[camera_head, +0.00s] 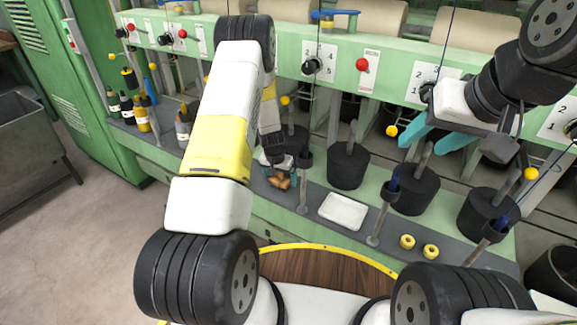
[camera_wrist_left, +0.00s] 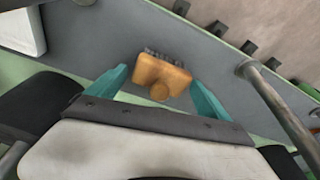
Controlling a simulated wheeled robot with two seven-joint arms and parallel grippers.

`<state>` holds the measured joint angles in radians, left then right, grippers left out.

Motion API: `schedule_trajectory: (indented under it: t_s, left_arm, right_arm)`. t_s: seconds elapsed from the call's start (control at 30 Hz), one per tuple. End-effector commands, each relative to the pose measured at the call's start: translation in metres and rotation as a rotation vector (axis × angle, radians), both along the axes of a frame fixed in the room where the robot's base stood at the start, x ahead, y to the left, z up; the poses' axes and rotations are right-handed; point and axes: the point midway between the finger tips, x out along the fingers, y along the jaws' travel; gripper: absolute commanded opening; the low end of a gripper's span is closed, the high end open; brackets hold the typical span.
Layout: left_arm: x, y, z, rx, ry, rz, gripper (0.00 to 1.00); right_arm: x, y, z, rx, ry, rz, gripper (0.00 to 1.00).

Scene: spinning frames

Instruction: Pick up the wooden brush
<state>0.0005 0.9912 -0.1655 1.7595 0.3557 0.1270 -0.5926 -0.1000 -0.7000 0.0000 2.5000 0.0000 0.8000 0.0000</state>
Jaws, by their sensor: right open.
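The wooden brush (camera_head: 279,182) lies on the grey shelf of the green machine, partly hidden by my left gripper (camera_head: 278,170) in the head view. In the left wrist view the brush (camera_wrist_left: 161,76) has an orange-brown body, a rounded knob and dark bristles. The teal fingers of my left gripper (camera_wrist_left: 160,84) are spread on either side of it, with a gap visible at each side. My right gripper (camera_head: 430,137) is open and empty, above the shelf at the right.
Black cylindrical weights (camera_head: 348,166) stand along the shelf, with thin metal posts (camera_head: 303,185) near its front edge. A white tray (camera_head: 343,211) and yellow rings (camera_head: 407,241) lie right of the brush. Bottles (camera_head: 141,114) stand at the left.

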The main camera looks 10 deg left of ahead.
Motion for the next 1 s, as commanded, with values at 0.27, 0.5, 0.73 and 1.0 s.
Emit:
schedule_trajectory:
  t_s: [0.27, 0.5, 0.73, 1.0]
  left_arm:
    - [0.000, 0.000, 0.000, 0.000, 0.000, 0.000, 0.35]
    - [0.000, 0.000, 0.003, 0.000, -0.001, -0.001, 0.35]
    - [0.001, 0.000, 0.039, 0.000, -0.004, -0.001, 0.35]
    - [0.000, 0.000, 0.087, 0.001, -0.002, -0.002, 0.35]
  right_arm:
    - [0.000, 0.000, 0.000, 0.000, 0.000, 0.000, 0.51]
    - [0.000, 0.000, 0.000, 0.000, 0.000, 0.000, 0.51]
    - [0.000, 0.000, 0.000, 0.000, 0.000, 0.000, 0.51]
    - [0.000, 0.000, 0.000, 0.000, 0.000, 0.000, 0.51]
